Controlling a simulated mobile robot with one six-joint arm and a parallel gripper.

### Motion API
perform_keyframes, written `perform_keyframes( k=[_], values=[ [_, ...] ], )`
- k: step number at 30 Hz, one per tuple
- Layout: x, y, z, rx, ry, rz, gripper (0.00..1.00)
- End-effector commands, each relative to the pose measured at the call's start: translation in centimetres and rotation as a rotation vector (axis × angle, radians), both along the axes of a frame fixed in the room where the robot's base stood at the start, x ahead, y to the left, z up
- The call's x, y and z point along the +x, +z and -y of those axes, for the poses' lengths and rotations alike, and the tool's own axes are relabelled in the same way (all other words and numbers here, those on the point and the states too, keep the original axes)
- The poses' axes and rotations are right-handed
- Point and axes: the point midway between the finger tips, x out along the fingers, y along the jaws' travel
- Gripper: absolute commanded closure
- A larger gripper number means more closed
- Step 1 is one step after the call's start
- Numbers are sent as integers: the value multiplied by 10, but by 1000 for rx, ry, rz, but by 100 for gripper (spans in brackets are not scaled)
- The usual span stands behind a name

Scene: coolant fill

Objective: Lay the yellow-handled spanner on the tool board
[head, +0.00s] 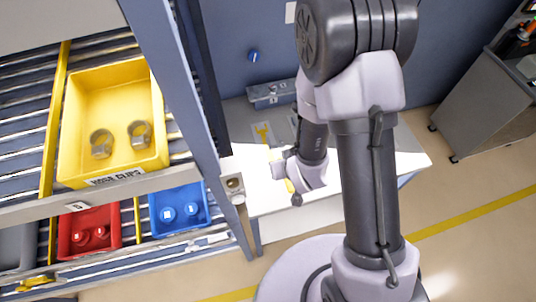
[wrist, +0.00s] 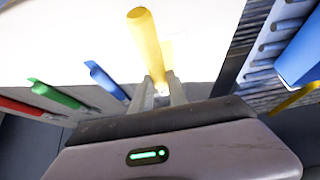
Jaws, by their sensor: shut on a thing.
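The yellow-handled spanner (wrist: 148,42) is held in my gripper (wrist: 160,92), its yellow handle pointing up and away from the fingers in the wrist view. Its metal end is mostly hidden between the fingers. In the head view, my gripper (head: 287,184) is over the white bench (head: 325,190), with a bit of yellow showing beside it. A grey tool board (head: 252,139) with a yellow spanner-shaped mark lies at the back left of the bench, behind my gripper. I cannot tell the exact height of the spanner above the bench.
Blue (wrist: 104,78), green (wrist: 54,94) and red (wrist: 18,106) handles stand along the bench edge in the wrist view. A rack at left holds a yellow hose-clips bin (head: 118,170), a red bin (head: 112,215) and a blue bin (head: 203,198). A grey tray (head: 270,95) sits at the back.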

Motion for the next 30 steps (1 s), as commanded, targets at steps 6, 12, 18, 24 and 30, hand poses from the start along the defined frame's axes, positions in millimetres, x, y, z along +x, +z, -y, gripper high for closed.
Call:
perform_keyframes(
  k=[6, 12, 18, 24, 30],
  values=[
    [46, -3, -25, 1, 4, 3, 100],
    [82, -6, -43, 0, 1, 0, 100],
    [85, -36, -45, -1, 0, -5, 100],
    [85, -42, -45, -1, 1, -1, 100],
    [85, -46, -45, 0, 0, 0, 100]
  ],
)
